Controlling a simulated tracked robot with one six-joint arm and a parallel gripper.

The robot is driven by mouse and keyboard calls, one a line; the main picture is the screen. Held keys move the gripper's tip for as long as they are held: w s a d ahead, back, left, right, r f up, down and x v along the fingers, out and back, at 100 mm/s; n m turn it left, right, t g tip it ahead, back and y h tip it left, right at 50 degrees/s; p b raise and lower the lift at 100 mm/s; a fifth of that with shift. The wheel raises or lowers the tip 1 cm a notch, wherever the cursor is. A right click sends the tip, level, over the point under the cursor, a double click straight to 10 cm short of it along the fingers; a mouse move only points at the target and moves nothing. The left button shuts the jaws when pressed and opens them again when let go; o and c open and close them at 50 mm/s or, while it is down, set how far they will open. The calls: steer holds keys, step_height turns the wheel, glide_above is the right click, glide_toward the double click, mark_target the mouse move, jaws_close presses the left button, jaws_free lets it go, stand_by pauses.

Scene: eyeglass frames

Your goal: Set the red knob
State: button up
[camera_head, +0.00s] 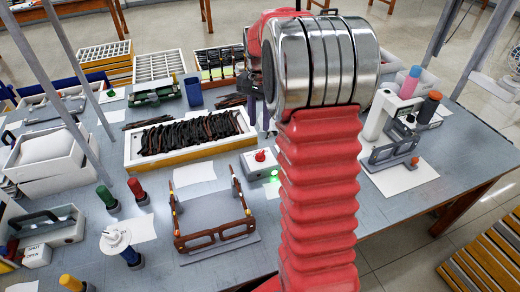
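A red knob (260,155) sits on top of a small white box (262,168) near the middle of the table. A green light glows at the box's lower right. My red, ribbed arm with its silver joint rises in front, just right of the box. Part of my gripper (262,112) seems to show at the left of the silver joint, above and behind the box in the picture. The arm hides most of it, so its fingers cannot be made out. It looks apart from the knob.
A tray of dark temples (132,158) stands behind. Red-handled (137,190) and green-handled (106,197) tools stand at left. A white machine (380,115) stands at right.

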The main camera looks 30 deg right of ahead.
mark_target(261, 154)
steer(key=shift+d+f, duration=0.1)
steer(key=shift+f, duration=0.05)
step_height(261, 154, down, 14)
steer(key=shift+r, duration=0.2)
stand_by(0.7)
steer(key=shift+c, duration=0.6)
jaws_close()
steer(key=shift+d, duration=0.25)
steer(key=shift+a, duration=0.15)
